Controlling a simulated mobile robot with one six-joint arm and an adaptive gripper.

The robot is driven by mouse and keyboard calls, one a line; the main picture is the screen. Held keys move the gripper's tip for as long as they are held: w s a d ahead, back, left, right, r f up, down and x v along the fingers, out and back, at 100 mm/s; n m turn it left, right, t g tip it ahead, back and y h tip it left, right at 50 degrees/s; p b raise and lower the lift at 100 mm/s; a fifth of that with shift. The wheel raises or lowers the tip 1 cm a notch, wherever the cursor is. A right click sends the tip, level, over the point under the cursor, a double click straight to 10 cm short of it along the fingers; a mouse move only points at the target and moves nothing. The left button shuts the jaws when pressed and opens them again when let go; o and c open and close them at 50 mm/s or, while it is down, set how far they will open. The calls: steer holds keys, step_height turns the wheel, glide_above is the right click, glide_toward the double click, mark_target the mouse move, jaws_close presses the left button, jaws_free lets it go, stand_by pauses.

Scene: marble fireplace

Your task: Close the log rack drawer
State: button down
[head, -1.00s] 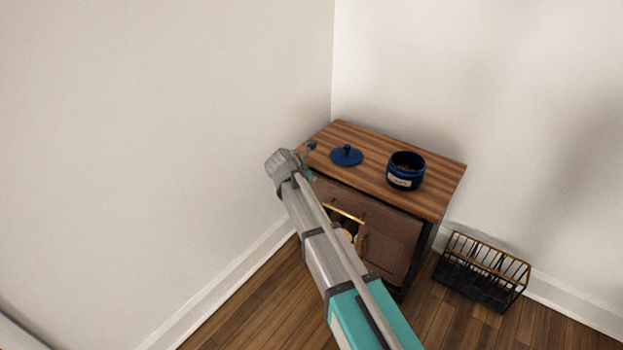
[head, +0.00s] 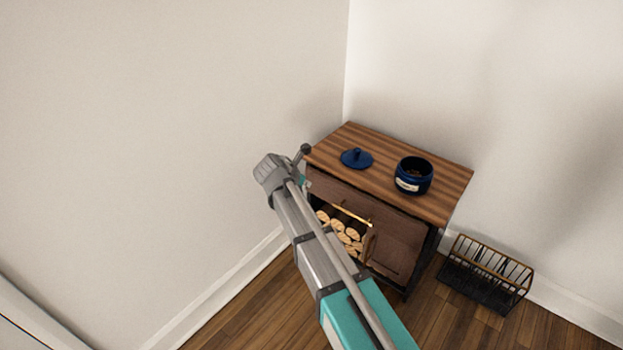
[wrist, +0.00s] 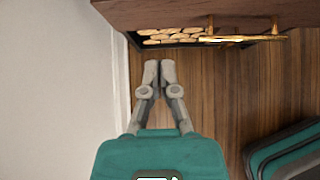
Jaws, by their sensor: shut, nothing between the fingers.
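The wooden log rack (head: 330,150) stands in the corner in the head view. Its brown drawer front (head: 345,192) lies just under the top, and I cannot tell how far out the drawer is. Cut logs (head: 345,235) lie in the opening below, with a brass bar (head: 350,216) above them. In the wrist view the logs (wrist: 170,36) and brass fittings (wrist: 240,39) show along the top. My gripper (wrist: 151,73) is shut and empty, over the floor in front of the rack's left part, apart from it in the picture. My arm mostly hides it in the head view.
A blue jar (head: 413,176) and its blue lid (head: 357,159) sit on the rack's top. A black and brass wire basket (head: 485,273) stands on the floor to the right. White walls and baseboard (head: 235,292) close in the left side and back.

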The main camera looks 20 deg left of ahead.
steer(key=shift+p+v, duration=0.95)
steer(key=shift+v, duration=0.85)
steer(key=c, duration=1.1)
jaws_free()
steer(key=shift+d, duration=0.1)
steer(key=o, duration=0.4)
steer(key=shift+w+d+m+p, duration=0.1)
steer(key=shift+d+m+p, duration=0.2)
steer(key=shift+d+m, duration=0.2)
steer(key=d+m+g+p, duration=0.2)
steer(key=d+m, duration=0.2)
steer(key=m, duration=0.1)
steer(key=d+r+m+g+y+p, duration=0.1)
steer(key=d+m+g+p, duration=0.1)
steer(key=d+m, duration=0.2)
steer(key=w+d+r+m+g+y+p, duration=0.1)
steer(key=d+m, duration=0.3)
steer(key=m, duration=0.4)
steer(key=shift+w+d+g+p, duration=0.1)
steer(key=shift+d+g+p, duration=0.3)
steer(key=shift+g+p, duration=0.35)
steer(key=shift+f, duration=0.2)
